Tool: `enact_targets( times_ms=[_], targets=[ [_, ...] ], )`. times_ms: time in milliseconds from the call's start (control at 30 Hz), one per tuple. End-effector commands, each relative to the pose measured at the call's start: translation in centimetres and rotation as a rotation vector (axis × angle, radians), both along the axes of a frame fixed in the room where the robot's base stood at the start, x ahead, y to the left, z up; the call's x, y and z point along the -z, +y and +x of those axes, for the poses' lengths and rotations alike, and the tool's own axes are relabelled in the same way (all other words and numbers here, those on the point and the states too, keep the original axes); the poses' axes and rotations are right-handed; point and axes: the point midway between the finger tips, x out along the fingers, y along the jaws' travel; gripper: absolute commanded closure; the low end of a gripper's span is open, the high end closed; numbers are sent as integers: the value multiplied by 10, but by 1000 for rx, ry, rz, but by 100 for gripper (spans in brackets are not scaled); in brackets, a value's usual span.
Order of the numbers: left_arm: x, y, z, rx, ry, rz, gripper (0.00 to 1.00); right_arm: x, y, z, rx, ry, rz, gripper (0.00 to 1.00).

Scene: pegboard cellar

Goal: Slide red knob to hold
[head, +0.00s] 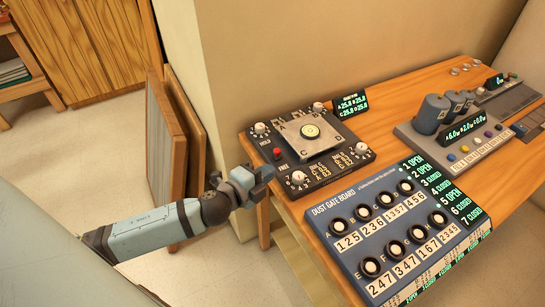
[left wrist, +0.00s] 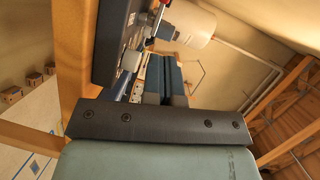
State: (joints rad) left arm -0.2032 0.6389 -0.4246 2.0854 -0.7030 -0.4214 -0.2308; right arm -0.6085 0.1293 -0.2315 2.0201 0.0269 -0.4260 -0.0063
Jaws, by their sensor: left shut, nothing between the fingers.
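The red knob (head: 278,153) stands on the left part of a black panel (head: 325,177), between the printed words HOLD, above left of it, and FREE, below it. My left gripper (head: 264,173) is shut and empty at the panel's left edge, just below and left of the red knob; I see no contact between them. In the left wrist view the shut dark fingers (left wrist: 165,82) point toward the panel's side, and a red part (left wrist: 163,6), likely the knob, shows at the top edge. My right gripper is not in view.
White corner knobs, such as the lower left one (head: 298,177), and a raised square plate (head: 311,132) crowd the panel. A blue dust gate board (head: 355,201) lies in front. A grey console (head: 440,150) with canisters stands right on the wooden bench (head: 390,97). A wall rises behind.

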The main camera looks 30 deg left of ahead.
Motion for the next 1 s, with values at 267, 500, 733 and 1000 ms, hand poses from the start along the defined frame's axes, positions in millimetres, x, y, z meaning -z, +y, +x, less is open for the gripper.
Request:
enact_targets(
  times_ms=[267, 500, 733, 1000],
  targets=[
    [8, 6, 43, -2, 0, 2, 100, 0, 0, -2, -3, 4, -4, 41],
    [12, 15, 57, -1, 1, -1, 100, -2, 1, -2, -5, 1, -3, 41],
    [12, 15, 58, -1, 1, -1, 100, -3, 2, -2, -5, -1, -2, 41],
    [12, 28, 66, -2, 1, 2, 100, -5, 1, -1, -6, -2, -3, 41]
  ],
)
